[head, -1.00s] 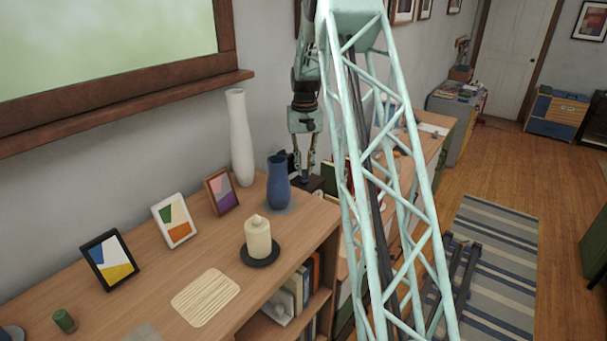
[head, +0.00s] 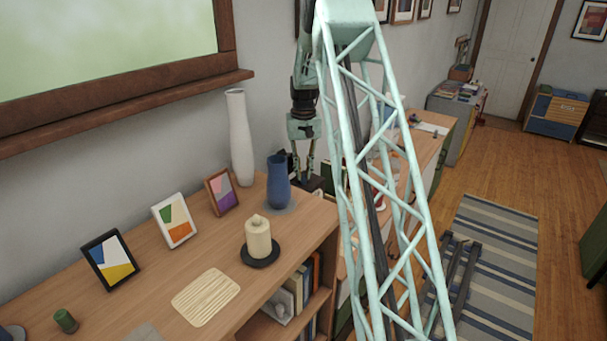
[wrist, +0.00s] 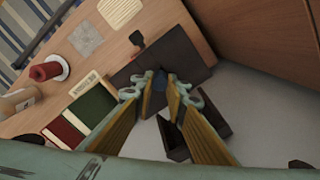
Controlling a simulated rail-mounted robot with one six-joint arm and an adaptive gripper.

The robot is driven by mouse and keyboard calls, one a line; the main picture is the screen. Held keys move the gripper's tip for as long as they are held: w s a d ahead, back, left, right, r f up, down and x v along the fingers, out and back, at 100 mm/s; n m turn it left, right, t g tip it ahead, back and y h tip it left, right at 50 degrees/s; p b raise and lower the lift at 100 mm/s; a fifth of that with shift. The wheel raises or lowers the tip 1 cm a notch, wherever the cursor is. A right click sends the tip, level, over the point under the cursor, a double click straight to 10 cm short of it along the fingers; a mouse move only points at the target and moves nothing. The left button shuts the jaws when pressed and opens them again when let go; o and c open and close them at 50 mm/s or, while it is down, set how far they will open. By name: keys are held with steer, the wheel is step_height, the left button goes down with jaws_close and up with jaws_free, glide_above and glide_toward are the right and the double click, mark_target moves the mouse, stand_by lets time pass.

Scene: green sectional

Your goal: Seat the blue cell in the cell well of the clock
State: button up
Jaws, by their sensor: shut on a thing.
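My gripper (wrist: 163,85) is shut on the blue cell (wrist: 159,83), a small dark blue piece between the fingertips in the wrist view. The clock appears to be the dark brown body (wrist: 190,62) under and around the fingertips, with a raised dark part (wrist: 215,122) nearer the camera. The cell's lower end and the well are hidden by the fingers and shadow, so I cannot tell whether the cell is in the well. In the head view my gripper (head: 303,172) points down behind the blue vase, over the dark clock (head: 315,184); the cell is not clear there.
In the head view a blue vase (head: 278,183) and a tall white vase (head: 240,140) stand close left of the gripper. In the wrist view, green and red books (wrist: 93,106) and a red spool (wrist: 45,71) lie left. A wall is close behind.

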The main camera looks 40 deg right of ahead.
mark_target(303, 176)
steer(key=shift+f, duration=0.2)
steer(key=shift+f, duration=0.2)
steer(key=o, duration=0.9)
steer(key=shift+c, duration=0.2)
steer(key=shift+r, duration=0.2)
step_height(303, 176, up, 12)
stand_by(0.5)
steer(key=shift+a+r, duration=0.1)
